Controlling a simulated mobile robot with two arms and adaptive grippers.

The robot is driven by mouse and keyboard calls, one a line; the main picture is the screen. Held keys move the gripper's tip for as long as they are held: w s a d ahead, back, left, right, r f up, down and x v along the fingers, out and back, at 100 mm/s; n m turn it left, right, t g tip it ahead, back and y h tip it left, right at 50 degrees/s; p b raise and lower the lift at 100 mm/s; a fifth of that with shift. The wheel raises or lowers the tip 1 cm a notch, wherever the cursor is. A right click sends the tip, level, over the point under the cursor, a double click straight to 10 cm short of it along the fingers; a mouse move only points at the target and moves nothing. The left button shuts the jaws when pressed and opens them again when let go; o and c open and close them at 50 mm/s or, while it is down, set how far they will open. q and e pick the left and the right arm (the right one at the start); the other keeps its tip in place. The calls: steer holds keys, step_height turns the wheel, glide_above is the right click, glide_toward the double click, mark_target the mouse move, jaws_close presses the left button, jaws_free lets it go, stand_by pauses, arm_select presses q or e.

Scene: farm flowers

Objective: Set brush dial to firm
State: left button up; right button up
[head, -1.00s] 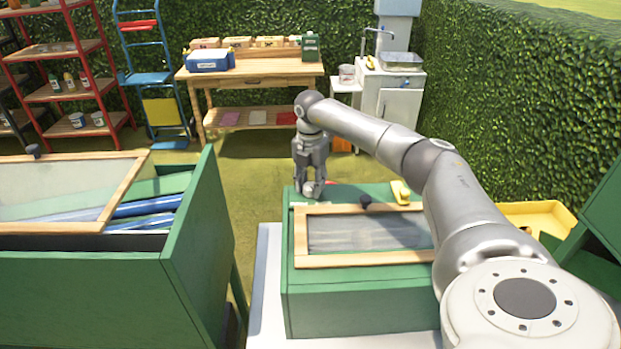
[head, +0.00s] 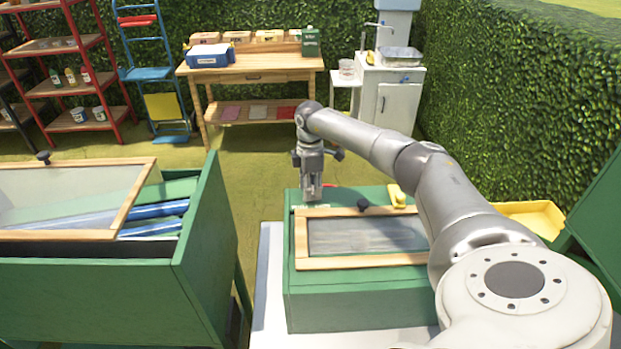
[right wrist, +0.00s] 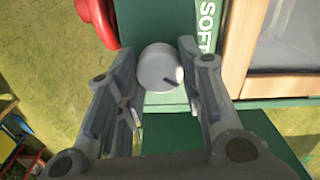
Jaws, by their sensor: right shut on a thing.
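In the head view, my right gripper (head: 312,196) is at the box's far left corner and hides the dial. My left gripper is out of view.
A red part (right wrist: 97,22) stands close beside the left finger. The box has a wood-framed clear lid (head: 365,237) with a dark knob, and a yellow object (head: 397,196) at its far edge. A green bin (head: 90,285) stands to the left. A workbench (head: 250,70) is behind.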

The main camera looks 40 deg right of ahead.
steer(key=shift+r+m+p, duration=0.1)
steer(key=shift+m+p, duration=0.3)
steer(key=shift+m, duration=0.5)
steer(key=shift+w+d, duration=0.1)
steer(key=o, duration=1.1)
steer(key=shift+c, duration=0.2)
step_height(320, 180, up, 12)
